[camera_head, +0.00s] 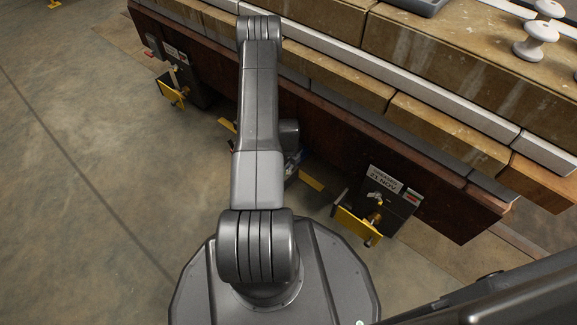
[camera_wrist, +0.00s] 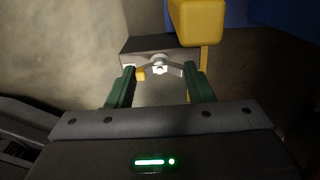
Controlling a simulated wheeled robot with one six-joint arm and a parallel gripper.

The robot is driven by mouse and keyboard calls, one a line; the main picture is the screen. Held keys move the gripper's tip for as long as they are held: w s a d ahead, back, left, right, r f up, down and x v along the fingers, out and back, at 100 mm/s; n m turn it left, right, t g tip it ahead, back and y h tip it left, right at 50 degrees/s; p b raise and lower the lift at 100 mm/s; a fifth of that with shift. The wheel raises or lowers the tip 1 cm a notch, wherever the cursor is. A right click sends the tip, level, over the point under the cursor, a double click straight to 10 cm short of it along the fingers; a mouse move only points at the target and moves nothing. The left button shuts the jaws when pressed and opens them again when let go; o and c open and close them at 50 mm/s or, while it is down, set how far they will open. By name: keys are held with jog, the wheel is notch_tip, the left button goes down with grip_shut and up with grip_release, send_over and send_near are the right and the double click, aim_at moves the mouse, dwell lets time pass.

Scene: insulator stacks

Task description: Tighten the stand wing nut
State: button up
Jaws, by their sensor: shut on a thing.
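In the wrist view, the silver wing nut (camera_wrist: 160,68) sits between the two green fingers of my gripper (camera_wrist: 159,74). My gripper is shut on its wings, one fingertip at each side. The nut is in front of a dark block (camera_wrist: 143,47) of the stand. A yellow part (camera_wrist: 198,22) of the stand rises just above and to the right of the nut. In the head view my arm hides my gripper and the nut; only a yellow piece (camera_head: 311,180) shows beside the arm, low under the bench edge.
A long bench with wooden beams (camera_head: 440,120) runs across the upper right. Other dark plates with yellow brackets hang at its front, one at left (camera_head: 172,92) and one at right (camera_head: 357,225) with a label. White insulators (camera_head: 536,38) are on top.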

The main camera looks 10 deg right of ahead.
aim_at(289, 168)
dwell(0.3)
jog(key=o, duration=1)
notch_tip(289, 168, up, 14)
jog(key=p, duration=0.5)
jog(key=shift+f, duration=0.15)
notch_tip(289, 168, down, 14)
jog(key=b, duration=0.5)
jog(key=shift+r, duration=0.2)
